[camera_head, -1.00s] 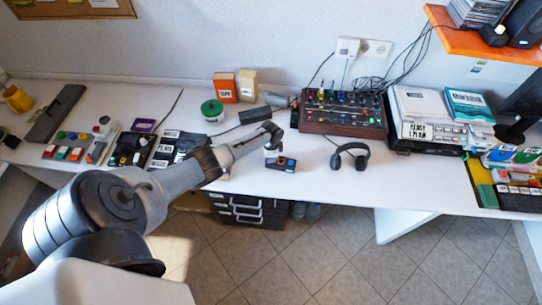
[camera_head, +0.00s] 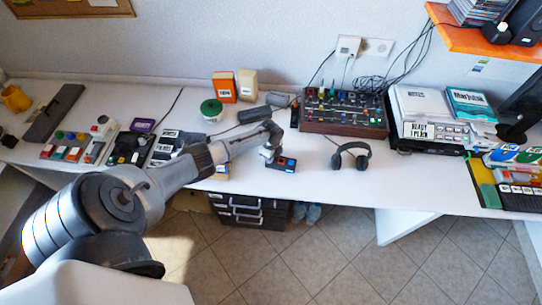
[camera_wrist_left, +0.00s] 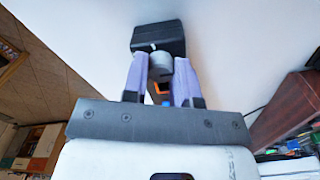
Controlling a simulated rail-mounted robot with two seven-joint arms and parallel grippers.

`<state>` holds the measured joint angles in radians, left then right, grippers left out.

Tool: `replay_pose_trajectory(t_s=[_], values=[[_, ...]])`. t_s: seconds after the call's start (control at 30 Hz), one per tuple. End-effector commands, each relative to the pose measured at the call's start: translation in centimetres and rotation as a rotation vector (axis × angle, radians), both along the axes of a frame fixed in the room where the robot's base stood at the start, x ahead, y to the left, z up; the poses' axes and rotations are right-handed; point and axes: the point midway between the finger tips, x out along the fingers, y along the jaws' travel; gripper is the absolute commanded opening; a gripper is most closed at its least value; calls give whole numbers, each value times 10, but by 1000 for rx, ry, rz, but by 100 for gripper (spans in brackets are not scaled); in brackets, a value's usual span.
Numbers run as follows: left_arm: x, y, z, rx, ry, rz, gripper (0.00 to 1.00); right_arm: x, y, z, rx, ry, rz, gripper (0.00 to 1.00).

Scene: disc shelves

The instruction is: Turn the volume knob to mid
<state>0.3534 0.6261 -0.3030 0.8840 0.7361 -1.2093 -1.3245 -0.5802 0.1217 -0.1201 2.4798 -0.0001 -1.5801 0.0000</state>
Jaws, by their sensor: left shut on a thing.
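A small black device (camera_head: 282,164) with an orange and a blue patch sits near the desk's front edge in the head view. In the left wrist view, a dark block (camera_wrist_left: 158,37), which seems to be part of it, lies beyond a grey round knob (camera_wrist_left: 160,64) with a pale mark on its upper side. My left gripper (camera_head: 271,156) is at the device's left side. In the wrist view its two purple fingers (camera_wrist_left: 160,72) are shut on the knob, one on each side. The knob's scale cannot be read. My right gripper is out of view.
Headphones (camera_head: 351,155) lie right of the device, and a mixer (camera_head: 343,112) with many knobs stands behind them. A long black bar (camera_head: 254,114) and a green-lidded tub (camera_head: 211,110) lie behind my arm.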

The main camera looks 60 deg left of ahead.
Motion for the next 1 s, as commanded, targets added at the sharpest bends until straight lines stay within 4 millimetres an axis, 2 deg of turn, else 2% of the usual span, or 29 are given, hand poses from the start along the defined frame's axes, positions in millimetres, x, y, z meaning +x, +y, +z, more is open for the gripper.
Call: replay_pose_trajectory(t_s=[0.6, 0.63, 0.87, 1.0], values=[[0, 0, 0, 0, 0, -31, 3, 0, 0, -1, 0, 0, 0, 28], [0, 0, 0, 0, 0, -31, 29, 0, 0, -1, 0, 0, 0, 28], [0, 0, 0, 0, 0, -30, 51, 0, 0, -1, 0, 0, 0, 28], [0, 0, 0, 0, 0, -30, 53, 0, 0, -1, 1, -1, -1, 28]])
